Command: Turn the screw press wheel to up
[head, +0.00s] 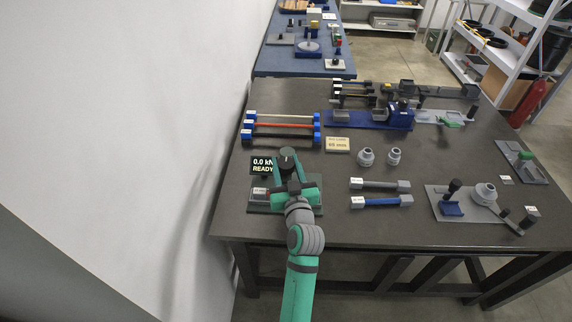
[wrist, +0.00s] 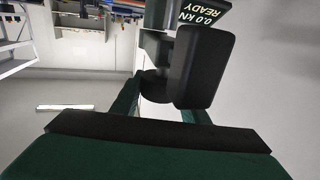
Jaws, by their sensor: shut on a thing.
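The screw press stands at the near left of the table, with a green base (head: 257,207) and a small display (head: 262,166) reading "0.0 kN READY". The display also shows upside down in the wrist view (wrist: 203,14). A black part at the top of the press (head: 287,153), seemingly its wheel, sits between the fingers of my gripper (head: 288,162). In the wrist view this wheel part (wrist: 205,68) is a large black rounded block beside a dark round piece. My gripper (wrist: 160,100) is shut on it. My gripper and arm hide much of the press.
A white wall (head: 150,110) is close on the left.

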